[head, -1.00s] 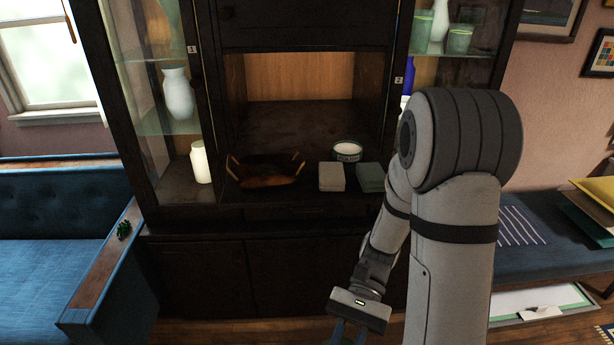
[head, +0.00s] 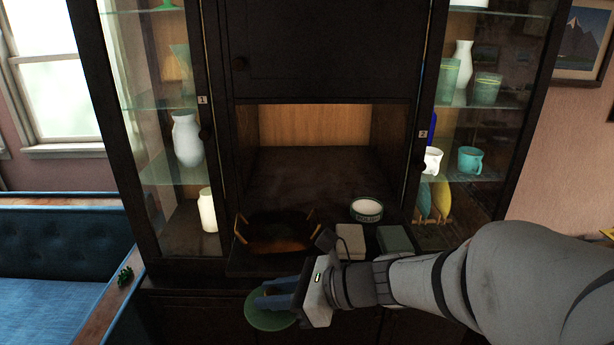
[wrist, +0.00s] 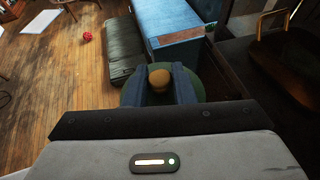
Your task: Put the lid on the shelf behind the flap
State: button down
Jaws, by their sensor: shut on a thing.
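The lid (head: 268,316) is a green disc, low in front of the cabinet in the head view. The wrist view shows its green rim (wrist: 211,88) and a tan knob (wrist: 159,78) between two blue fingers. My gripper (head: 275,296) is shut on the knob and holds the lid below the front ledge, apart from the cabinet. A closed dark panel (head: 320,50) with a small knob at its left is above an open niche with a bare shelf floor (head: 315,175). I cannot tell whether this panel is the flap.
Glass side cases hold vases and mugs. A blue sofa (head: 45,290) is at left.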

aim_at(283, 185)
jog(key=i, duration=1.1)
jog(key=z, duration=0.05)
